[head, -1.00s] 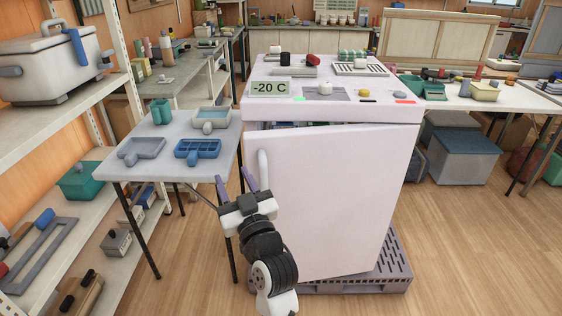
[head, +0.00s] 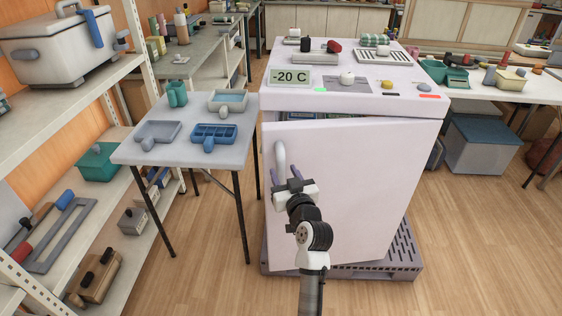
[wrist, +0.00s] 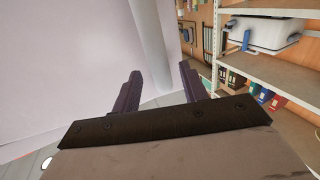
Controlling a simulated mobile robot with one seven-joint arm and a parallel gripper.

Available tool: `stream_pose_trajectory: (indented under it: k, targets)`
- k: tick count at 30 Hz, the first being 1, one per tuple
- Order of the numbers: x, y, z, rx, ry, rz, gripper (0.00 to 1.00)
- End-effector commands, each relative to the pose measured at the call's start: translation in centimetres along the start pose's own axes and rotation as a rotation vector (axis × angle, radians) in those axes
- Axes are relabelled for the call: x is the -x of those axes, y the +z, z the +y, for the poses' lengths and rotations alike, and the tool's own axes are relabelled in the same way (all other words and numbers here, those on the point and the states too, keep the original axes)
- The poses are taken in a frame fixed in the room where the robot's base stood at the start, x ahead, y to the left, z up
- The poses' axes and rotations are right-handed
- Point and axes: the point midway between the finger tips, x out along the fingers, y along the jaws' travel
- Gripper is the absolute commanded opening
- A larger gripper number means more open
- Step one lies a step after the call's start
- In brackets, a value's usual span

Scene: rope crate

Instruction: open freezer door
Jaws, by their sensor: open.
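The white freezer (head: 345,98) has a front door (head: 360,185) that stands slightly ajar. A gap under the top panel shows some of the contents. The white upright handle (head: 280,157) is near the door's left edge. My gripper (head: 287,178) is open in front of the door at the handle's lower part. In the wrist view, the handle (wrist: 148,40) appears between the two dark fingers of my gripper (wrist: 160,78), with the pale door (wrist: 60,65) to its left. I cannot tell whether the fingers touch it.
A small table (head: 185,150) with blue and grey trays stands close left of the freezer. Left of that is a metal shelf (head: 125,70) with boxes. The freezer stands on a grey pallet (head: 400,255). Another table (head: 500,92) is at the right. Wooden floor is open at front right.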

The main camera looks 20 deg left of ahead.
Motion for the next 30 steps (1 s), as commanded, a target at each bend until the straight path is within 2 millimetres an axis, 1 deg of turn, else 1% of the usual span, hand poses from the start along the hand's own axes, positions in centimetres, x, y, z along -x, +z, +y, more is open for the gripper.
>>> stream_pose_trajectory:
  k: [1,3,7,12,18,19,28,29,30]
  targets:
    - [-1.0,-0.3,0.0,0.001,-0.001,0.000,0.43]
    - [-2.0,-0.2,0.0,0.002,0.000,-0.001,0.43]
    - [-3.2,-0.1,0.0,0.002,0.000,0.000,0.43]
    - [-3.9,-0.1,0.0,0.002,0.001,0.001,0.43]
    - [-3.9,0.0,0.0,0.001,0.001,0.001,0.43]
    - [-3.9,0.0,0.0,0.001,0.001,0.001,0.42]
    - [-3.9,0.0,0.0,0.001,0.001,0.001,0.03]
    - [-3.9,0.0,0.0,0.001,0.001,0.001,0.00]
    - [-3.9,0.0,0.0,0.001,0.001,0.001,0.00]
